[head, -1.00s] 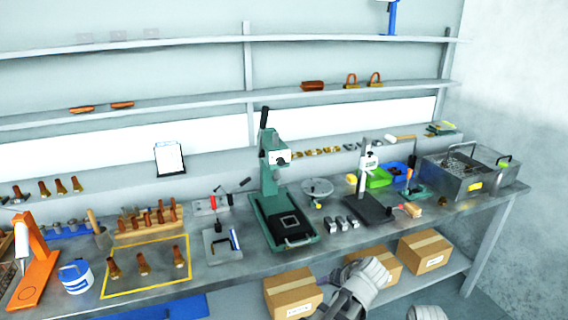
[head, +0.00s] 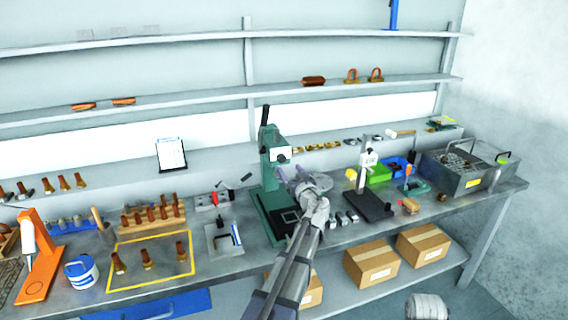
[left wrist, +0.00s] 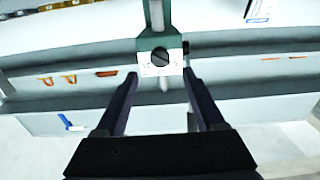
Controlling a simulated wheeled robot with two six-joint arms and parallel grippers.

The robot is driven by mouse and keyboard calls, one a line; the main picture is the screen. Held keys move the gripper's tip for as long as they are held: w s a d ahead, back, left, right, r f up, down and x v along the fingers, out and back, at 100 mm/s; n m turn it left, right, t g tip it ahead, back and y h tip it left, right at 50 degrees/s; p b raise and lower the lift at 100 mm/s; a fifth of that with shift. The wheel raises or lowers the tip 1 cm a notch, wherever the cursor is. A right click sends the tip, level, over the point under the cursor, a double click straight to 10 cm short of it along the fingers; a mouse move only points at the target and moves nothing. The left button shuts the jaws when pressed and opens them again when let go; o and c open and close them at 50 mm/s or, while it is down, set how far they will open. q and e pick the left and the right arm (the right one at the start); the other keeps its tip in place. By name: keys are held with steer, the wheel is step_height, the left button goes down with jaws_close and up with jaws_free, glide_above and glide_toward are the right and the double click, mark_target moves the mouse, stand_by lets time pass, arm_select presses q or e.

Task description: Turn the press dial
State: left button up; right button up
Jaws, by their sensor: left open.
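The green press (head: 270,170) stands on the bench in the middle of the head view, its black lever up. Its dial (head: 282,157) is a small dark knob on a white face plate at the front of the press head. In the left wrist view, which looks upside down, the dial (left wrist: 160,57) is a round dark knob with a slot, on the white marked plate. My left gripper (head: 290,174) is just in front of the press head. In the left wrist view its open fingers (left wrist: 160,78) stand on either side of the plate, with nothing between them. My right gripper is out of view.
A dark-based gauge stand (head: 370,200) is farther right. A clamp fixture (head: 222,238) lies left of the press. Cardboard boxes (head: 372,263) sit on the lower shelf.

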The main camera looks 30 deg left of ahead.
mark_target(283, 160)
arm_select(q)
steer(key=x, duration=0.7)
jaws_close()
stand_by(0.5)
